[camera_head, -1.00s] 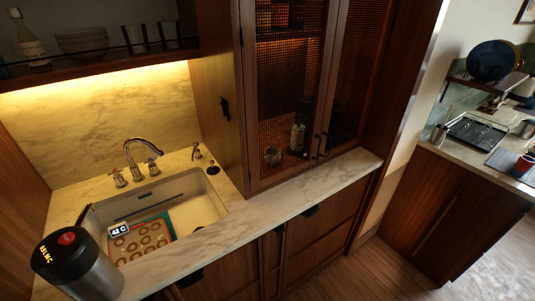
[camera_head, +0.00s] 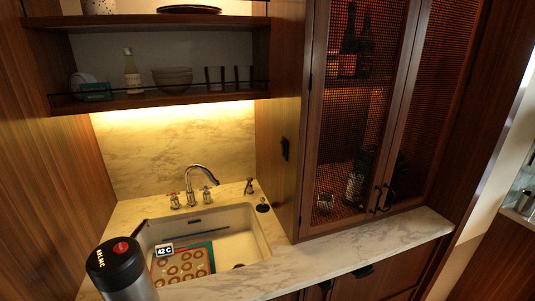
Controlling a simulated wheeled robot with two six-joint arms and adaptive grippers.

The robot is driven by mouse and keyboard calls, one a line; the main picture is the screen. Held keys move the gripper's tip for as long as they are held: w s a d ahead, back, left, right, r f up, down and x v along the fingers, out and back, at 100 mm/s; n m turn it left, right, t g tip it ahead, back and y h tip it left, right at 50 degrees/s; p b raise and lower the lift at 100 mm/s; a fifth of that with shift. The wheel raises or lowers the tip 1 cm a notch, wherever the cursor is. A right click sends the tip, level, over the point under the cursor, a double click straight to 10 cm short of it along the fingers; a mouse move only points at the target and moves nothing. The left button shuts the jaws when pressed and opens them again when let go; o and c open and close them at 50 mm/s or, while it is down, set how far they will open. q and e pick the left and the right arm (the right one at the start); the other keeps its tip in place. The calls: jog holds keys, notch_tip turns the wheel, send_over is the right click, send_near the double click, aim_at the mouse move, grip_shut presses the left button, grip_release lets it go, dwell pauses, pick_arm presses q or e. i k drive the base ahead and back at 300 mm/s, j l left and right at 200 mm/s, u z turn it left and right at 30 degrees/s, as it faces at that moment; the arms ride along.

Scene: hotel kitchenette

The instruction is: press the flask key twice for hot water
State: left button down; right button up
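The flask (camera_head: 122,270) stands at the lower left, at the front left of the marble counter. It has a silver body, a black top with white lettering, and a round red key (camera_head: 121,247) on that top. Its lower part is cut off by the picture's bottom edge. A small label reading "42 C" (camera_head: 164,250) shows just right of it, over the sink. Neither of my grippers is in view, and nothing touches the flask.
The sink (camera_head: 250,232) holds a tray of ring-shaped pieces (camera_head: 183,265). A faucet (camera_head: 195,180) stands behind it. The marble counter (camera_head: 365,245) is clear to the right, before the glazed cabinet (camera_head: 365,110). A shelf (camera_head: 160,100) with bowls hangs above.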

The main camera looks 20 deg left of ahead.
aim_at(121, 247)
jog(key=u, duration=1.75)
jog(key=j, duration=0.1)
